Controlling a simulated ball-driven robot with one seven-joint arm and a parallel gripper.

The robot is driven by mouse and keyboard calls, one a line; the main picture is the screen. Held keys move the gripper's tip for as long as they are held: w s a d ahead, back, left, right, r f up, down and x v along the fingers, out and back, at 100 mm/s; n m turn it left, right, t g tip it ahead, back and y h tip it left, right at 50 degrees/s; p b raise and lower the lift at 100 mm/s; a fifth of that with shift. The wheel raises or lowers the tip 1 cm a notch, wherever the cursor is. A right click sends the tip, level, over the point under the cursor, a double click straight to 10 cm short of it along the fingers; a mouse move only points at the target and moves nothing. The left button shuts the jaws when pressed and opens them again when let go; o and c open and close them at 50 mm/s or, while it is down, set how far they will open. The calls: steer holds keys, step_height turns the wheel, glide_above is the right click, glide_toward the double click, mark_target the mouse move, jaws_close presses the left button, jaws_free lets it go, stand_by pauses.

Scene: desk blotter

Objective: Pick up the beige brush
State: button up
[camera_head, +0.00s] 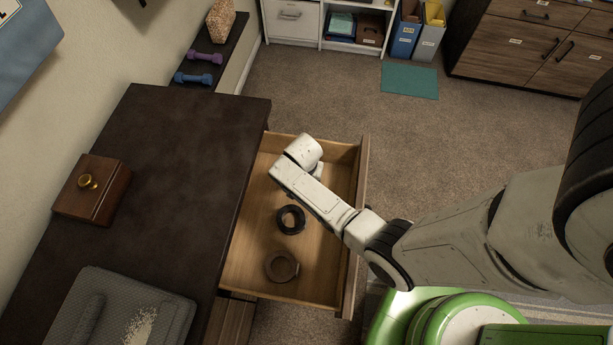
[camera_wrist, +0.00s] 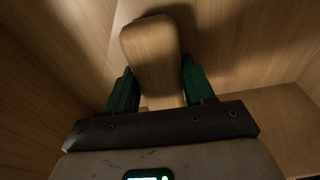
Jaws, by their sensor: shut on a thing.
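The beige brush (camera_wrist: 152,55) shows in the wrist view as a wooden, block-shaped body between the two green fingers of my gripper (camera_wrist: 154,90). The fingers are shut on its sides. Its lower part is hidden behind the gripper body, and bristles cannot be made out. In the head view my arm reaches into the open drawer (camera_head: 316,237), with its end near the far part of it. There the wrist hides the fingers and the brush.
Inside the drawer lie a black ring-shaped coil (camera_head: 291,220) and a brown coil (camera_head: 281,266). The dark desk (camera_head: 160,180) holds a wooden box (camera_head: 92,190) and a grey cushion-like pad (camera_head: 130,310). The drawer walls stand close around my gripper. Carpet to the right is open.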

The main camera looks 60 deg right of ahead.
steer(key=shift+r, duration=0.2)
step_height(320, 180, up, 10)
steer(key=shift+f+p, duration=0.15)
steer(key=shift+p, duration=0.3)
